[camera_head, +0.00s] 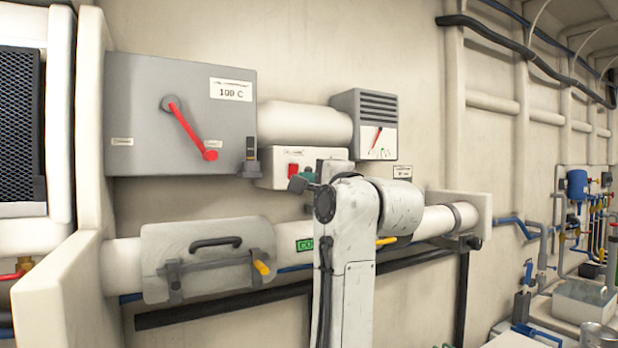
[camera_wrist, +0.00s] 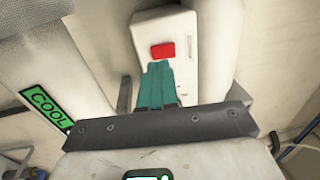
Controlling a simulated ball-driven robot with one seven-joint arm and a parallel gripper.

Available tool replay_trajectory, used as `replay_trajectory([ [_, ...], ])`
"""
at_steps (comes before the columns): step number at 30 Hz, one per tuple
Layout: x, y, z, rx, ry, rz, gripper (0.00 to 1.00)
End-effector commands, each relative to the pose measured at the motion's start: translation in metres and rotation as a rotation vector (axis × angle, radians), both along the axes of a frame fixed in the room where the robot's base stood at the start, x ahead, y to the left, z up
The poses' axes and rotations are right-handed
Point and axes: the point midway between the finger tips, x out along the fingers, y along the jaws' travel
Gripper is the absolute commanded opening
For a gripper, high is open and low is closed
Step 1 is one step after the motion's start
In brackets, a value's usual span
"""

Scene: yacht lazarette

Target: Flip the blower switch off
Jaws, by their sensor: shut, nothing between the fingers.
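A white switch box (camera_head: 269,181) is on the wall in the middle of the head view, with a red rocker switch (camera_head: 293,169) on its front. A small label above the switch is too small to read. In the wrist view the white box (camera_wrist: 203,22) fills the upper middle, and its red switch (camera_wrist: 162,50) sits just beyond my fingertips. My gripper (camera_wrist: 157,67) has teal fingers pressed together, with nothing between them. In the head view my gripper (camera_head: 300,182) is just below the switch. I cannot tell whether the tips touch it.
A grey box (camera_head: 150,90) with a red lever (camera_head: 190,130) is at left. A grey meter box (camera_head: 366,110) stands above right. A white pipe (camera_head: 120,267) with a clamped cover (camera_head: 205,252) and a green label (camera_head: 305,244) runs below my gripper.

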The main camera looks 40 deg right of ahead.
Motion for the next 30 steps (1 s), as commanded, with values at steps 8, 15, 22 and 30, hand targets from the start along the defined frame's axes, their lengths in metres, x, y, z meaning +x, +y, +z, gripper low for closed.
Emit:
replay_trajectory([
  [8, -0.033, 0.009, -0.005, -0.002, -0.007, -0.002, 0.0],
  [15, -0.069, 0.019, -0.011, -0.002, -0.008, -0.002, 0.0],
  [22, -0.09, 0.025, -0.013, -0.001, -0.006, -0.003, 0.0],
  [30, -0.093, 0.026, -0.013, 0.0, -0.003, -0.003, 0.0],
])
